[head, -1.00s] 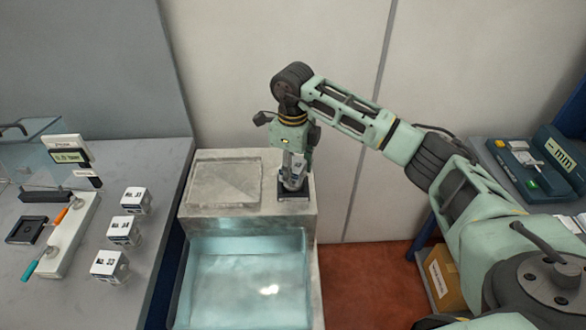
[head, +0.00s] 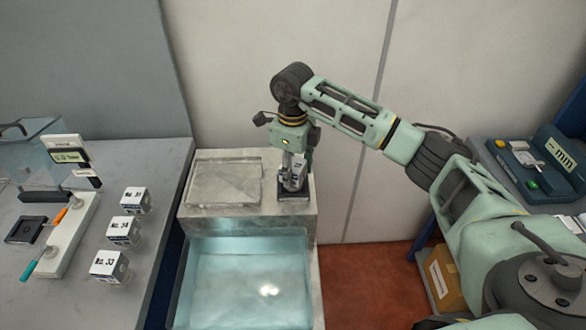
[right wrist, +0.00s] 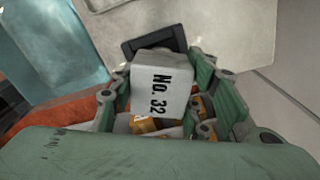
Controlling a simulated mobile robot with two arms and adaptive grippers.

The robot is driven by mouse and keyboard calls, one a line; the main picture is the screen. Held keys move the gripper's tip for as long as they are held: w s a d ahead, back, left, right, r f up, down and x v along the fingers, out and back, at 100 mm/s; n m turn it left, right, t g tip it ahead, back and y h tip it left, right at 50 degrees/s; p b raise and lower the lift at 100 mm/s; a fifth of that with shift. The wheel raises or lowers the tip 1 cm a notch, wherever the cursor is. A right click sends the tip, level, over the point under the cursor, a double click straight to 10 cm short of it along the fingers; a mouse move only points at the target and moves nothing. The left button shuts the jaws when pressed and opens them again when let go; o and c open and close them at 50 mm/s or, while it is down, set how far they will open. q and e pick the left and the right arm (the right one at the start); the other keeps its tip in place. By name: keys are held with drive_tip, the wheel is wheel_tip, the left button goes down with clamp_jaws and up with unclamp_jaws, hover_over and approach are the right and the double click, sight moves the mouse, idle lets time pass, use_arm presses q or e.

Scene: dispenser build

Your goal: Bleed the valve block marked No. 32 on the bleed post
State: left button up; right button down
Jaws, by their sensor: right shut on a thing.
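The white valve block marked No. 32 (right wrist: 160,85) is between the fingers of my right gripper (right wrist: 165,100) in the right wrist view. The gripper is shut on it, with the label facing the camera. In the head view my right gripper (head: 294,165) points down over a small black square base (head: 294,195) on the stone ledge, likely the bleed post. The black base also shows just beyond the block in the right wrist view (right wrist: 153,42). I cannot tell whether block and base touch. My left gripper is out of view.
Blocks No. 31 (head: 135,200), No. 34 (head: 123,231) and No. 33 (head: 109,266) stand on the left bench. Beside them is a white rail (head: 68,236) with orange and teal handles. A water-filled basin (head: 180,290) lies in front of the ledge.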

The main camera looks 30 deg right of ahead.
sight(293, 164)
drive_tip(key=shift+f+b, duration=0.4)
drive_tip(key=shift+f, duration=0.1)
drive_tip(key=c, duration=1.3)
unclamp_jaws()
drive_tip(key=shift+o, duration=0.2)
drive_tip(key=shift+s, duration=0.1)
drive_tip(key=shift+r+p, duration=3.25)
drive_tip(key=shift+r, duration=2.3)
drive_tip(key=shift+f, duration=0.1)
